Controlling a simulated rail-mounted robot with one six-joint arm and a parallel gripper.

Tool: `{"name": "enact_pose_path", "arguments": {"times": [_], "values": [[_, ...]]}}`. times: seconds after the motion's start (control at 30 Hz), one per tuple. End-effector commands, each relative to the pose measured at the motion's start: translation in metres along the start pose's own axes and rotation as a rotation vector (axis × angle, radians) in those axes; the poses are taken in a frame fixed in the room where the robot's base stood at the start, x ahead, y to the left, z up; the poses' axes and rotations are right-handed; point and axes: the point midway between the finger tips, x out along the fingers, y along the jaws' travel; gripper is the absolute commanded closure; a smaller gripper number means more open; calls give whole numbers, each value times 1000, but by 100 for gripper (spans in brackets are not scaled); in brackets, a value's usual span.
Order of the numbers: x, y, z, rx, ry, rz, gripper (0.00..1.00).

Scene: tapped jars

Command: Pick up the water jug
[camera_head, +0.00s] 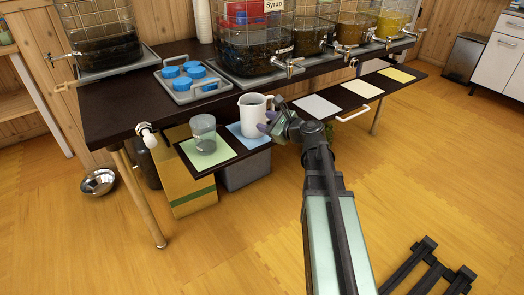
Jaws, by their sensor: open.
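A white jug (252,117) stands upright on a blue mat (246,139) on the low shelf in front of the dark table. Its handle is on its right side, facing my gripper. My gripper (271,115) is open and close to the right of the jug, beside the handle. I cannot tell whether a finger touches the jug or is around the handle.
A clear grey container (203,135) stands on a green mat (222,152) left of the jug. Tapped jars, one a dark jar (250,45), and a tray (213,91) with blue lids stand on the table (110,115) above. A metal bowl (98,181) lies on the floor.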

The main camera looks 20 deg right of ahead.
Motion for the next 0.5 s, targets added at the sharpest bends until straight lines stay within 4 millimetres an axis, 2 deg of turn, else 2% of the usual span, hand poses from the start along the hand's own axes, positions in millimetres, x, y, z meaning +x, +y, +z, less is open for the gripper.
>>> {"name": "enact_pose_path", "arguments": {"times": [0.03,0.13,0.2,0.33,0.43,0.5], "values": [[3,-7,-47,127,-35,-80,56],[-8,-36,-70,347,-111,-199,56],[-15,-48,-75,430,-143,-241,56],[-19,-56,-71,471,-160,-260,56],[-12,-58,-69,469,-159,-257,56],[-1,-62,-68,467,-159,-255,56]]}}
